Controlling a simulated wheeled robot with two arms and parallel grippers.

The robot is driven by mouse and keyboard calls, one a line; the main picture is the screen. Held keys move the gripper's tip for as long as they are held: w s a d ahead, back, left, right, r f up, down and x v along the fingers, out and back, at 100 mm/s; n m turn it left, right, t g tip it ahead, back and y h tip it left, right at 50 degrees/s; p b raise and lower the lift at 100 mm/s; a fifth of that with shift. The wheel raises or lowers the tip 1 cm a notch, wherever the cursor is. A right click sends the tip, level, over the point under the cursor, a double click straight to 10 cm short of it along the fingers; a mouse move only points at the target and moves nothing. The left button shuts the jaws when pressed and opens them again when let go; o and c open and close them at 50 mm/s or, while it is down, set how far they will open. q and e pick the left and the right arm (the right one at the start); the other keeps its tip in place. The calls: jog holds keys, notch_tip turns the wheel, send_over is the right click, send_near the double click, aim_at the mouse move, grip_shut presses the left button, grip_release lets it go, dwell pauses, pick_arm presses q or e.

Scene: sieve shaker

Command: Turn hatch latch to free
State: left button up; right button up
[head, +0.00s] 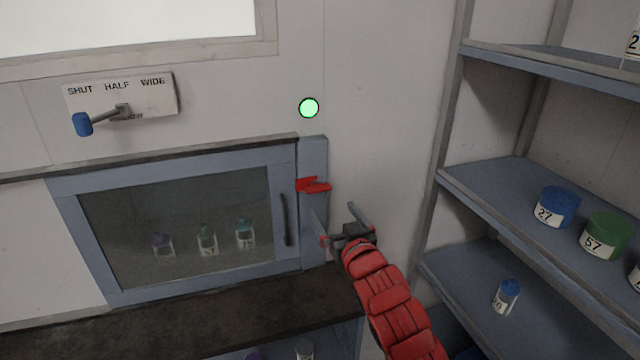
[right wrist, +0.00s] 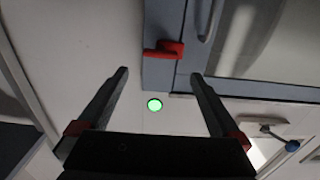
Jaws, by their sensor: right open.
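The red hatch latch (head: 314,186) sits on the blue-grey frame at the right of the hatch (head: 180,169). Its handle points right, about level, in the head view. In the right wrist view the latch (right wrist: 165,50) lies just beyond the gap between the fingertips. My right gripper (head: 332,209) is open and empty, below and slightly right of the latch, and appears apart from it. Its two dark fingers (right wrist: 160,74) are spread wide in the right wrist view. The hatch looks closed, with a dark vertical handle (head: 284,220) left of the latch. My left gripper is out of view.
A green round light (head: 309,108) is above the latch. A lever with a blue knob (head: 82,124) is at the SHUT/HALF/WIDE plate (head: 150,92). Shelves with a blue jar (head: 557,207) and green jar (head: 606,236) stand right. A dark ledge (head: 190,320) runs below the hatch.

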aim_at(320, 190)
jog(key=p+x, duration=0.3)
jog(key=x, duration=0.7)
jog(key=shift+r, duration=0.1)
jog(key=shift+w+a+p, duration=0.2)
jog(key=shift+w+p, duration=0.2)
jog(key=shift+w, duration=0.15)
